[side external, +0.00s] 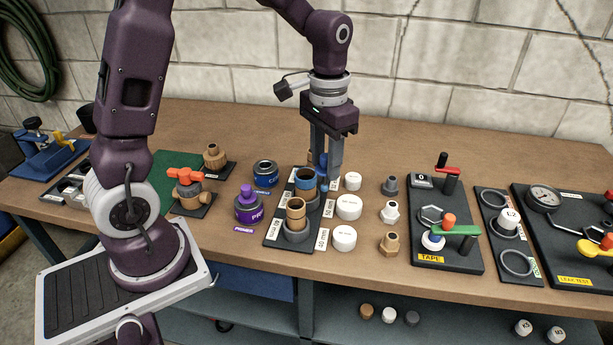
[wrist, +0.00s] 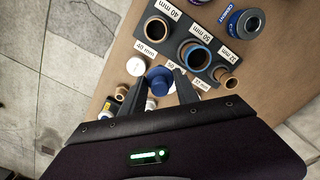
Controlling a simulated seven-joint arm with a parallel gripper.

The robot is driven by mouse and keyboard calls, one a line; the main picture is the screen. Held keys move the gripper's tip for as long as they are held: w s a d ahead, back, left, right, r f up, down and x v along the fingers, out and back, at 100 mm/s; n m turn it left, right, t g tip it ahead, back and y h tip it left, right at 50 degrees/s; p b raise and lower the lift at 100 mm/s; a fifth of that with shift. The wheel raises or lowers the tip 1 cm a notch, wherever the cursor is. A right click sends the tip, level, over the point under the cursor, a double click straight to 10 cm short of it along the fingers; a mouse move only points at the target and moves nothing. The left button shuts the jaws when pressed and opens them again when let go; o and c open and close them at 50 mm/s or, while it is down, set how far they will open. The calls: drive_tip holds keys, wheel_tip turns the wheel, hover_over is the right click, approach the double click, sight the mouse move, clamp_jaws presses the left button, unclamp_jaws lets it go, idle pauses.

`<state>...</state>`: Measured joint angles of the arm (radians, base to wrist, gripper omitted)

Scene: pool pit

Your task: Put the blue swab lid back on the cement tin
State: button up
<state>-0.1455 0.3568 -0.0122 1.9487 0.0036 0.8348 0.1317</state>
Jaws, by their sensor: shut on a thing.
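The blue swab lid (wrist: 158,79) is between the two fingers of my gripper (wrist: 159,75) in the wrist view. My gripper (side external: 325,170) is shut on it; in the side view the fingers partly hide the blue lid (side external: 321,161). They are behind the pipe-fitting board, and I cannot tell the exact height. The cement tin (side external: 265,174), dark with a blue label, stands upright on the bench to the left of my gripper, apart from it. It also shows at the upper right of the wrist view (wrist: 246,23), with its top uncovered.
A board (side external: 273,233) with several upright pipe pieces stands beside the tin. The purple primer tin (side external: 248,207) is in front of the tin. White caps (side external: 348,207) and fittings (side external: 390,212) stand to the right. Bare bench (side external: 240,130) lies behind the tin.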

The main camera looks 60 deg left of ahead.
drive_tip(key=r, duration=0.4)
drive_tip(key=a+r, duration=0.1)
drive_tip(key=r, duration=0.1)
drive_tip(key=shift+r, duration=0.15)
drive_tip(key=s+a+n, duration=0.2)
drive_tip(key=a+n, duration=0.1)
drive_tip(key=a, duration=0.7)
drive_tip(key=s+a+n, duration=0.2)
drive_tip(key=a+n, duration=0.1)
drive_tip(key=a, duration=0.7)
wheel_tip(320, 180, down, 10)
drive_tip(key=shift+w, duration=0.25)
drive_tip(key=shift+d, duration=0.1)
drive_tip(key=shift+f, duration=0.85)
drive_tip(key=shift+f, duration=0.55)
drive_tip(key=shift+f, duration=0.55)
